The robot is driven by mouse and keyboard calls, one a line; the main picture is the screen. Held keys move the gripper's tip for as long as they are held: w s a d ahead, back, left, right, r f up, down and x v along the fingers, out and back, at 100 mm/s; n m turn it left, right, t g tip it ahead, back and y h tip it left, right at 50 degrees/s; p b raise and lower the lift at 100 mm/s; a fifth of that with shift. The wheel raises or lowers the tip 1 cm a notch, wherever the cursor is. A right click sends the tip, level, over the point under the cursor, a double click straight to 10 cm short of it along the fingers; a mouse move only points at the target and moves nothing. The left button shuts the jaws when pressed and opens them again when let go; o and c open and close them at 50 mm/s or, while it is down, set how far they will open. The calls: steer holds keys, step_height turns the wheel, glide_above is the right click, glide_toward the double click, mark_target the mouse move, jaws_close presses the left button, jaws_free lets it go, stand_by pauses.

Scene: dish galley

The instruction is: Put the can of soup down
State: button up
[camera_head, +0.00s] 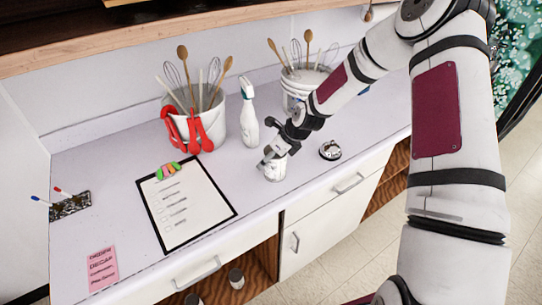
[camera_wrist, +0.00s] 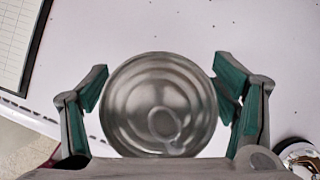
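The can of soup (camera_head: 274,168) stands upright on the white counter near its front edge, as far as the head view shows. In the wrist view its round metal lid with a pull tab (camera_wrist: 160,105) fills the middle. My gripper (camera_head: 270,154) is over the can from above. In the wrist view my gripper (camera_wrist: 162,70) has one green-padded finger on each side of the can. Narrow gaps show between the pads and the can, so it looks open. The can's label is mostly hidden.
A clipboard (camera_head: 188,207) lies left of the can. A small round metal object (camera_head: 330,151) sits to the right. A pink card (camera_head: 102,268) lies at front left.

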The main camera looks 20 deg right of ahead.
mark_target(285, 155)
steer(key=shift+r, duration=0.15)
steer(key=v, duration=1)
steer(key=shift+s+d+r, duration=0.1)
steer(key=shift+d+r, duration=0.1)
steer(key=shift+r, duration=0.1)
steer(key=s+a+r+n+h, duration=0.2)
steer(key=s+r+n+h, duration=0.2)
steer(key=s+r+n, duration=1.6)
steer(key=s+n, duration=0.2)
steer(key=s, duration=0.1)
steer(key=s+r+n, duration=0.4)
steer(key=s+n, duration=0.2)
steer(key=s, duration=0.2)
steer(key=shift+s+r+t, duration=0.15)
steer(key=shift+r+t, duration=0.15)
steer(key=shift+t, duration=0.1)
steer(key=shift+a, duration=0.15)
